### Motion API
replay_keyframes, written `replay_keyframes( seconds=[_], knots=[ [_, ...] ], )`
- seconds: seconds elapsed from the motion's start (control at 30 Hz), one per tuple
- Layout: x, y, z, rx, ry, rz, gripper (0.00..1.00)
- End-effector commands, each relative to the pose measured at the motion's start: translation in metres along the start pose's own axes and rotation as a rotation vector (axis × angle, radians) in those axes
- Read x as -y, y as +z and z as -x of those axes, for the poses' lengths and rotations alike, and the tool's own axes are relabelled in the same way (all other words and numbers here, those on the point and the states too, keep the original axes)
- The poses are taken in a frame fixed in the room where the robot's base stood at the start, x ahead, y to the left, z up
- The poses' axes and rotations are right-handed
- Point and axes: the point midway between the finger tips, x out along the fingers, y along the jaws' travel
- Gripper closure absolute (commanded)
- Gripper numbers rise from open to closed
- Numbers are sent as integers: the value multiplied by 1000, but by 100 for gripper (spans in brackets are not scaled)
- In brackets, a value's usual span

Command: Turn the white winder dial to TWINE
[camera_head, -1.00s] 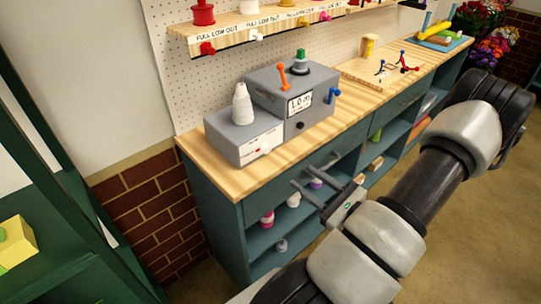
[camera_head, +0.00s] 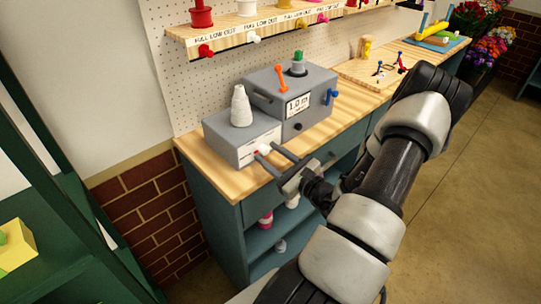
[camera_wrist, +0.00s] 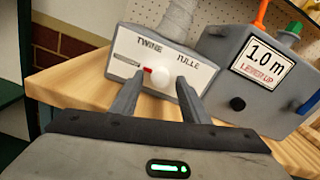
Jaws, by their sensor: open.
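The grey winder box (camera_head: 233,148) sits at the left end of the wooden counter with a white spool (camera_head: 241,106) on top. Its front is pale and labelled TWINE on the left and TULLE on the right in the wrist view. The white winder dial (camera_wrist: 160,78) is on that front, with a red pointer (camera_wrist: 148,71) on its left side, towards the upper left. My gripper (camera_wrist: 155,85) is open, its two fingers pointing at the front on either side of the dial. I cannot tell whether they touch it. In the head view my gripper (camera_head: 268,153) partly covers the front.
A larger grey box (camera_head: 290,95) with a "1.0 m" label, an orange lever (camera_head: 282,78), a green knob (camera_head: 298,58) and a blue handle (camera_head: 333,97) stands close on the right. A shelf of spools (camera_head: 255,30) hangs behind. The counter (camera_head: 190,150) is bare in front.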

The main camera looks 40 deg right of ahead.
Motion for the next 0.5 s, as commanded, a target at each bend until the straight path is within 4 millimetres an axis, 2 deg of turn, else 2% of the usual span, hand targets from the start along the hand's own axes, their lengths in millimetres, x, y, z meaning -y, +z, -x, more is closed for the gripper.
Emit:
replay_keyframes(
  seconds=[0.1,0.13,0.37,0.5],
  knots=[
    [0,0,0,0,0,0,59],
    [0,0,0,0,0,0,62],
    [0,0,0,0,1,0,100],
    [0,0,0,0,1,-4,100]
  ],
)
